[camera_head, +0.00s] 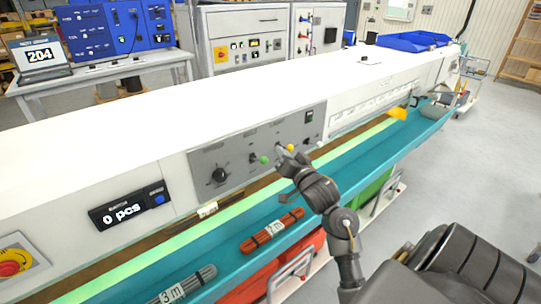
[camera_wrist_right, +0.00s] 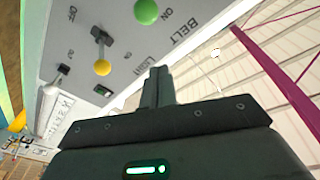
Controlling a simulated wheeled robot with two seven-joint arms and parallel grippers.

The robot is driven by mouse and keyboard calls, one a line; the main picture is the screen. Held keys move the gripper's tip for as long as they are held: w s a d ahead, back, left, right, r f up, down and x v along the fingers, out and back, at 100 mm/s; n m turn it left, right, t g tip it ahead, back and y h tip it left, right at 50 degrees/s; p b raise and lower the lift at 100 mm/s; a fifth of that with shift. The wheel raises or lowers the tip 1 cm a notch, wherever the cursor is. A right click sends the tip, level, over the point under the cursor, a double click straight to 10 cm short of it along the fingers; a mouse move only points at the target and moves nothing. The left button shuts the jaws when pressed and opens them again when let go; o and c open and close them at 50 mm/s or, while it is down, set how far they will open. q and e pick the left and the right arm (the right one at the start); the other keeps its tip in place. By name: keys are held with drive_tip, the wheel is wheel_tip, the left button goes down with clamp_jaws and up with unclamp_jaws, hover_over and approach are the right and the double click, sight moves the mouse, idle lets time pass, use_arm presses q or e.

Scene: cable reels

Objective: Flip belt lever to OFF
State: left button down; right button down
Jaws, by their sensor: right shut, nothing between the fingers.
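The grey control panel (camera_head: 240,150) on the white machine holds several levers and a black knob (camera_head: 218,174). A green-ball lever (camera_head: 264,160) sticks out of it; its ball also shows at the top of the right wrist view (camera_wrist_right: 147,10), near the words BELT and ON. A yellow-ball lever (camera_head: 290,147) is beside it; its ball (camera_wrist_right: 102,67) shows near the word LIGHT. My right gripper (camera_head: 282,162) is just in front of the panel, close to both balls. Its fingers (camera_wrist_right: 158,82) are shut and empty; I cannot tell whether they touch a lever. My left gripper is not in view.
A teal trough (camera_head: 225,262) runs below the panel, holding a red cable bundle (camera_head: 272,230) and a grey one (camera_head: 185,285). A red emergency button (camera_head: 14,263) and a "0 pcs" display (camera_head: 128,208) are at left. Clear floor (camera_head: 500,170) lies at right.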

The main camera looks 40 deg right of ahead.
sight(259, 160)
drive_tip(key=w+f, duration=0.1)
drive_tip(key=w+f+p, duration=0.1)
drive_tip(key=w+a+f, duration=0.1)
drive_tip(key=w, duration=0.1)
drive_tip(key=shift+a+p, duration=0.1)
drive_tip(key=shift+p, duration=0.3)
